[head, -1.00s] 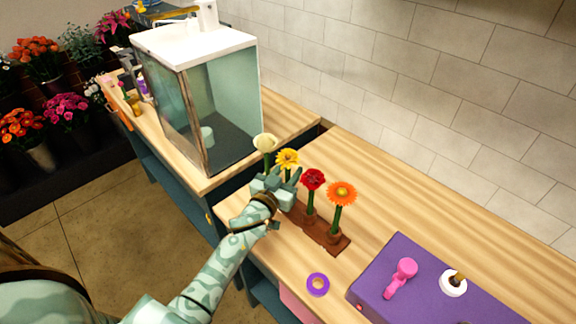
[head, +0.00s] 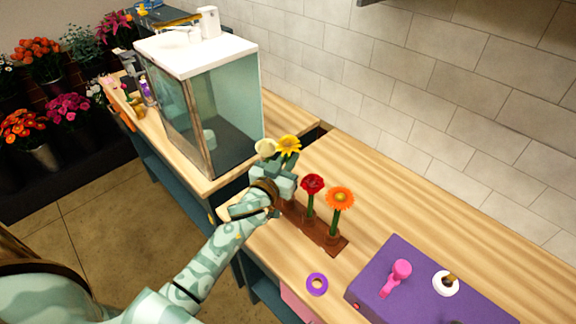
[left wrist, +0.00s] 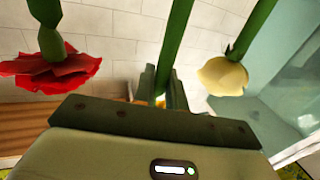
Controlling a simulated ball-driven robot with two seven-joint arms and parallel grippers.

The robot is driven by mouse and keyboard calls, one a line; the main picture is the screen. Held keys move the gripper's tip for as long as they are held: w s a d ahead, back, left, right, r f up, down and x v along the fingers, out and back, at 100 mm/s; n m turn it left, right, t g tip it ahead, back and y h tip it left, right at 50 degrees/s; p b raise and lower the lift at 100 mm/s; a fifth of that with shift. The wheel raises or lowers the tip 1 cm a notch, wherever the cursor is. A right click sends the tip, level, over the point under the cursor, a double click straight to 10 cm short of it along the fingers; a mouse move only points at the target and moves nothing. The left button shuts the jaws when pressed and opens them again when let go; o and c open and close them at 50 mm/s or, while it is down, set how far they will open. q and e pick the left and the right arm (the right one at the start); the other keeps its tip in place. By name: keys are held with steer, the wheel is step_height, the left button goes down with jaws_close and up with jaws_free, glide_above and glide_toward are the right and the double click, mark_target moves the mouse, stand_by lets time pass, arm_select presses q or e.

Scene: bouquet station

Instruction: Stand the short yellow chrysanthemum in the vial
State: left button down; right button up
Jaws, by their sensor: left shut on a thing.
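The short yellow chrysanthemum (head: 288,145) is upright in my left gripper (head: 283,178), above the back end of the brown flower rack (head: 318,235). My left gripper is shut on its green stem. In the left wrist view the stem (left wrist: 176,40) runs between the fingers (left wrist: 163,88); the bloom is mostly hidden behind the gripper. I cannot clearly pick out the vial in either view. My right gripper is not in view.
A cream flower (head: 265,148), a red flower (head: 312,184) and an orange flower (head: 340,198) stand near the gripper. A glass tank (head: 235,110) stands behind. A purple box (head: 375,295) and purple ring (head: 317,284) are in front.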

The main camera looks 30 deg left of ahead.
mark_target(288, 138)
arm_select(q)
step_height(288, 138, up, 14)
steer(key=p, duration=0.6)
steer(key=shift+f, duration=0.1)
step_height(288, 138, up, 5)
steer(key=p, duration=0.5)
steer(key=shift+f, duration=0.1)
